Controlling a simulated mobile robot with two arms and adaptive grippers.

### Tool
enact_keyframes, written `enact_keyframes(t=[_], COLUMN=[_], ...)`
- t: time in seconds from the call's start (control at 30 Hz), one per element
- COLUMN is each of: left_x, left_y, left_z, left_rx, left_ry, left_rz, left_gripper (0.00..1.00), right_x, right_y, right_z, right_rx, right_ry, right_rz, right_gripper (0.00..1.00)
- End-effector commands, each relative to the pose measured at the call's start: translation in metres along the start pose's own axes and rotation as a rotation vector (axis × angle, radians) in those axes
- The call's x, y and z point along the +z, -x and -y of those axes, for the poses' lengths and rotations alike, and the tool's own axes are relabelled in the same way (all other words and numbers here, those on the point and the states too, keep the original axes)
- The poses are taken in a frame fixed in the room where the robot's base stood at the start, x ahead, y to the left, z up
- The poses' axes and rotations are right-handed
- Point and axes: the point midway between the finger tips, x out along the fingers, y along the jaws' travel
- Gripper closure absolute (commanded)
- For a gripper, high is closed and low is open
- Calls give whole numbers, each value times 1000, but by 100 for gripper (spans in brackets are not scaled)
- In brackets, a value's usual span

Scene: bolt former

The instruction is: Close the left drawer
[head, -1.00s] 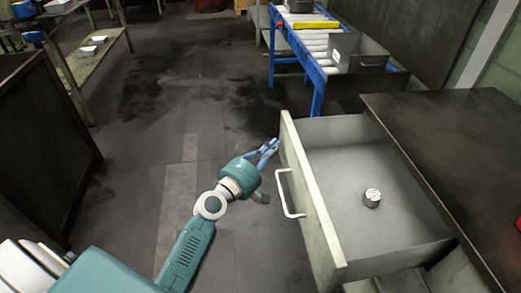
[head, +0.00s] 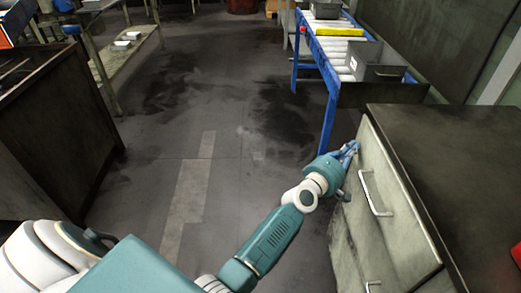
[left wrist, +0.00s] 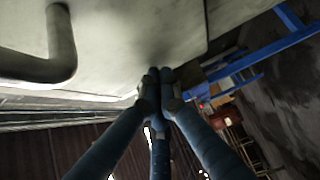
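The left drawer's pale front (head: 372,160) stands against the dark-topped cabinet (head: 450,150), with its inside out of sight; any small gap cannot be told. Its metal bar handle (head: 375,195) faces left. My left gripper (head: 350,149) is at the far end of the drawer front, beyond the handle. In the left wrist view its blue fingers (left wrist: 157,78) are drawn together with nothing between them, their tips at or very close to the pale front (left wrist: 115,35); contact is hard to tell. The handle (left wrist: 55,50) shows at the upper left there. My right gripper is out of view.
A blue-framed roller conveyor (head: 335,60) with a grey bin (head: 377,65) and a yellow item (head: 340,31) stands beyond the cabinet. A dark bench (head: 50,120) is at the left. The floor between is clear.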

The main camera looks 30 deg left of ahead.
Motion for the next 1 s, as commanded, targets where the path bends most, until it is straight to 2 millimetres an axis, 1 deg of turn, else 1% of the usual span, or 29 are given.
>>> enact_keyframes(t=[0.1, 0.2, 0.4, 0.57, 0.6, 0.7, 0.8, 0.9, 1.0], left_x=[7, 10, 11, 12, 12, 12, 12, 12, 12], left_y=[-7, -9, -10, -10, -10, -10, -10, -7, 4], left_z=[-1, 0, -1, -1, -1, -1, -1, -1, 0], left_rx=[1, 1, 1, 1, 1, 2, 2, 2, 0], left_ry=[1, 1, 1, 2, 2, 2, 2, 3, 3], left_rz=[0, 0, 1, 2, 3, 3, 4, 4, 3], left_gripper=[100, 100, 100, 100, 100, 100, 100, 100, 100], right_x=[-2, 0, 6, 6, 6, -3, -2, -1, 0], right_y=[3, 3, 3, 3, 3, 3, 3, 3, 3], right_z=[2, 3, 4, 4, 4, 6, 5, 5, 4], right_rx=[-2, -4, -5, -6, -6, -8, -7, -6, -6], right_ry=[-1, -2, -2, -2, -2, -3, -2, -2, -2], right_rz=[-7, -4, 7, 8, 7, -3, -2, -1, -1], right_gripper=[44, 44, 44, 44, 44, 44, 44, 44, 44])
